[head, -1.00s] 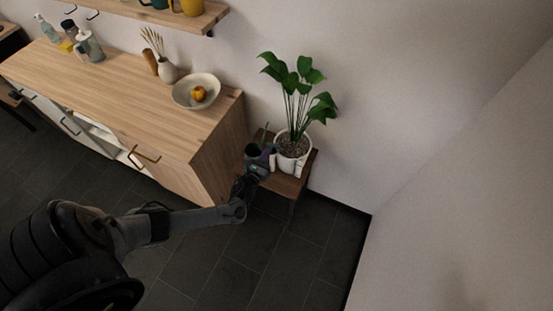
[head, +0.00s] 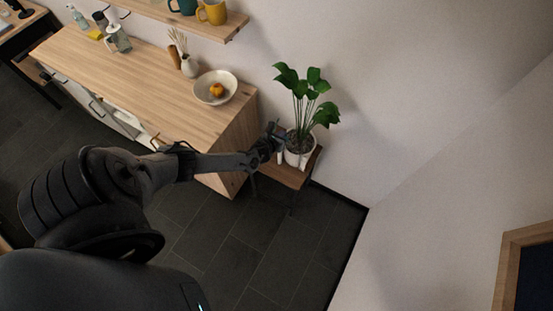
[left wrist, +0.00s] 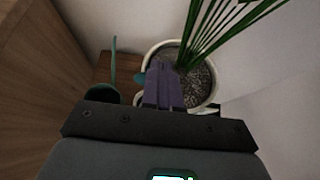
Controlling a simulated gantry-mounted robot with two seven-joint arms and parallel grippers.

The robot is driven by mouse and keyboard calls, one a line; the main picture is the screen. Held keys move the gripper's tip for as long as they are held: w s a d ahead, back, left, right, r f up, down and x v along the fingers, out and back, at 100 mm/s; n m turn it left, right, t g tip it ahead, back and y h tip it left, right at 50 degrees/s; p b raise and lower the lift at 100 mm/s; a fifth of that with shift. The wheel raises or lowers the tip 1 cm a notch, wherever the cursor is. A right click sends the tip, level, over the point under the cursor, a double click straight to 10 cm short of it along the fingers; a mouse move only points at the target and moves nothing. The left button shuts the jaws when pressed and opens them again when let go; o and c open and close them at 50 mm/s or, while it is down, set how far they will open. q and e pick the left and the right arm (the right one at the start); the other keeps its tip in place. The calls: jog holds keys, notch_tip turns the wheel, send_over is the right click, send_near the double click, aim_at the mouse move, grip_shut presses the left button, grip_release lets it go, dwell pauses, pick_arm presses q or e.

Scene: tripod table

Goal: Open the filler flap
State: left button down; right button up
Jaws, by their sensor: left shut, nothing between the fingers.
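The white plant pot (head: 299,159) stands on a small wooden side table; its soil and white rim (left wrist: 213,92) show in the left wrist view. My left gripper (head: 277,137) is at the pot's left side. In the left wrist view its purple fingers (left wrist: 163,84) are together, empty, and overlap the left part of the pot's rim. A small teal piece (left wrist: 140,78) shows just left of the fingers by the rim; I cannot tell whether it is the filler flap or whether the fingers touch it. My right gripper is out of view.
A dark green vessel (left wrist: 103,93) with a thin upright teal part stands left of the pot on the side table (head: 285,176). Green leaves (head: 308,90) rise above the pot. The wooden sideboard (head: 170,92) is close on the left, the wall behind.

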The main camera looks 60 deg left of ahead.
pick_arm(q)
jog(key=shift+w+a+r, duration=0.15)
jog(key=shift+w+a, duration=0.2)
jog(key=shift+w, duration=0.3)
jog(key=shift+r, duration=0.2)
jog(key=shift+r+p, duration=0.65)
jog(key=shift+p, duration=0.05)
